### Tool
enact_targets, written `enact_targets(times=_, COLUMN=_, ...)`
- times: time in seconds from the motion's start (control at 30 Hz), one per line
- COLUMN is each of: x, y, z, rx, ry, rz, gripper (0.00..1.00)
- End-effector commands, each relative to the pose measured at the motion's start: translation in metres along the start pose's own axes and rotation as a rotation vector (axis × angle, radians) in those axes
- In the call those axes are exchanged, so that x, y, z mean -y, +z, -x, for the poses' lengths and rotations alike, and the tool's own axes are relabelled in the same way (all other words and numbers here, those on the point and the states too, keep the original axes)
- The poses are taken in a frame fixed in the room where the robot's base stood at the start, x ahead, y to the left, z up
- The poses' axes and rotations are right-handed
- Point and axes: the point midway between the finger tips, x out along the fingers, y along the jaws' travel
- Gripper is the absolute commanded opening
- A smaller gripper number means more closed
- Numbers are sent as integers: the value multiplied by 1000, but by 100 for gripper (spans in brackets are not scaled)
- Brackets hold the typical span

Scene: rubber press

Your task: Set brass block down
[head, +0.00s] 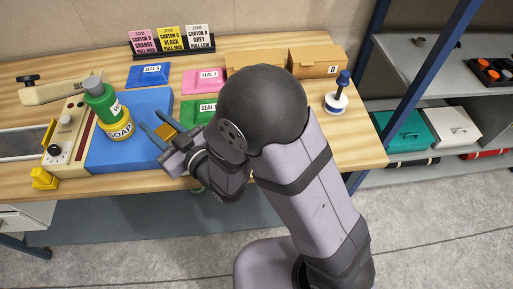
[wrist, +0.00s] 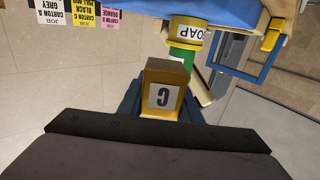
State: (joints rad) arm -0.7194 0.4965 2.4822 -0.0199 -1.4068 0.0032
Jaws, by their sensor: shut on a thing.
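The brass block (wrist: 168,72) is held between the fingers of my gripper (wrist: 163,108). In the wrist view its white label carries a dark letter, upside down, that looks like a G. In the head view only a small part of the block (head: 164,130) shows between the fingers of my gripper (head: 170,130). The gripper is over the right part of the blue mat (head: 138,154). I cannot tell whether the block touches the mat. The arm hides part of the bench behind the gripper.
A yellow SOAP tin (head: 119,132) and a green container (head: 100,98) stand left of the gripper. Blue (head: 147,76), pink (head: 203,81) and green (head: 196,112) seal packs lie behind. The control panel (head: 66,130) is left. The mat's front is clear.

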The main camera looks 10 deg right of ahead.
Motion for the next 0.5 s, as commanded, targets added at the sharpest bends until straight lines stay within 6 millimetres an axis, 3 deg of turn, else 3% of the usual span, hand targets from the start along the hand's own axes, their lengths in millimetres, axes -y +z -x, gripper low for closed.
enact_targets(times=0.27, x=-86, y=1, z=21, rx=-4, ry=385, rz=0, gripper=0)
enact_targets(times=0.5, x=-161, y=5, z=69, rx=-4, ry=738, rz=1, gripper=0)
